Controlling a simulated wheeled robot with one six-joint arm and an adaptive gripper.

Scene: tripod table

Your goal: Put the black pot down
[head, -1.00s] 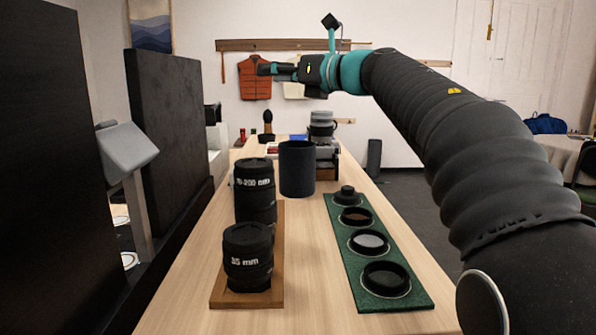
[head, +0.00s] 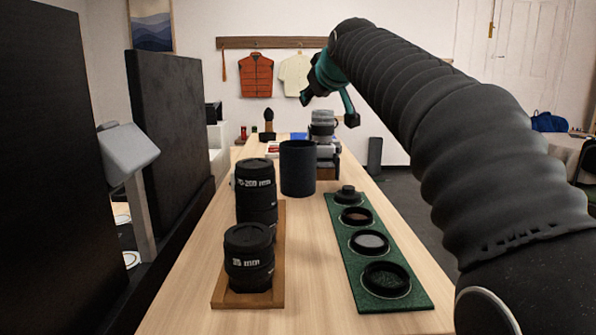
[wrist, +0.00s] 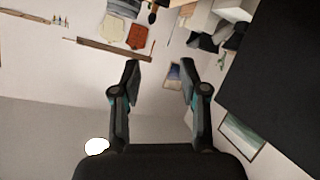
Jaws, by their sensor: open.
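The black pot (head: 297,169) is a plain dark cylinder standing upright on the wooden table (head: 330,285), behind the lenses. My gripper (wrist: 160,66) is open, with nothing between its two fingers in the wrist view. In the head view my gripper (head: 307,97) is small and partly hidden by my wrist, in the air higher than the pot and apart from it. The pot cannot be made out in the wrist view.
Two black lenses (head: 249,257) stand on a wooden board at the front left. A green mat (head: 402,275) with several round dark filters and caps lies at the right. A camera-like device (head: 323,127) stands behind the pot. Dark panels (head: 172,130) line the left side.

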